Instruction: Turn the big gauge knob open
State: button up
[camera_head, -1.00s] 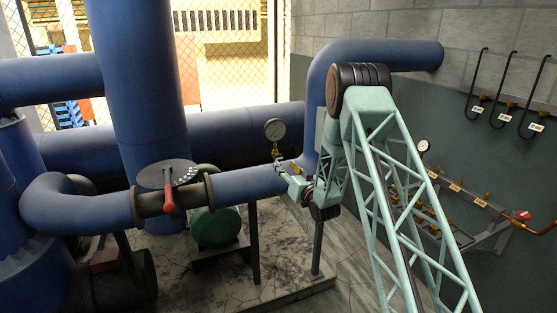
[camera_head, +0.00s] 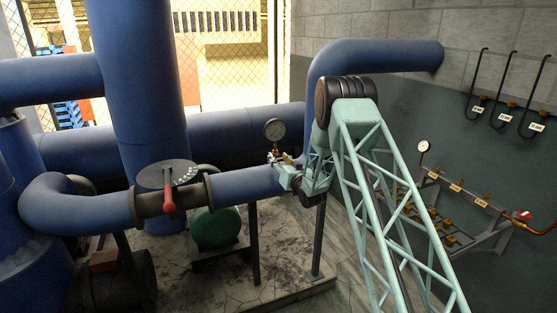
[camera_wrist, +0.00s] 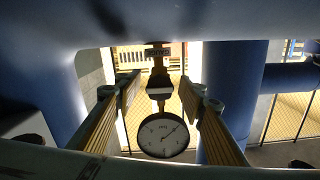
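The big gauge (camera_head: 274,130) has a round white dial and stands on a brass fitting above the blue pipe in the head view. My gripper (camera_head: 275,159) is right at this fitting, just below the dial. In the wrist view the gauge (camera_wrist: 163,134) appears upside down at the lower middle. A brass stem with a small pale and dark block, perhaps the knob (camera_wrist: 158,88), runs up from it. My gripper (camera_wrist: 160,90) is open there, with one ribbed yellow finger on each side of the stem and visible gaps. Whether the fingertips reach the knob's depth is unclear.
A blue pipe (camera_head: 245,183) runs just below the gauge, and a red-handled valve (camera_head: 169,192) sits on it to the left. A tall blue pipe (camera_head: 330,60) bends behind my arm. A rack with a smaller gauge (camera_head: 424,146) and brass valves stands at the right wall.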

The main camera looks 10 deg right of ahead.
jog(key=shift+c, duration=0.9)
jog(key=c, duration=0.7)
jog(key=shift+f+n+b, duration=0.1)
jog(key=shift+n+b, duration=0.6)
jog(key=shift+b, duration=0.35)
jog(key=shift+n+b, duration=0.7)
jog(key=shift+b, duration=0.35)
jog(key=n+b, duration=0.4)
jog(key=n, duration=0.1)
jog(key=shift+b, duration=0.4)
jog(key=n, duration=0.5)
jog(key=shift+r+b, duration=0.2)
jog(key=shift+b, duration=0.15)
jog(key=shift+n, duration=2.6)
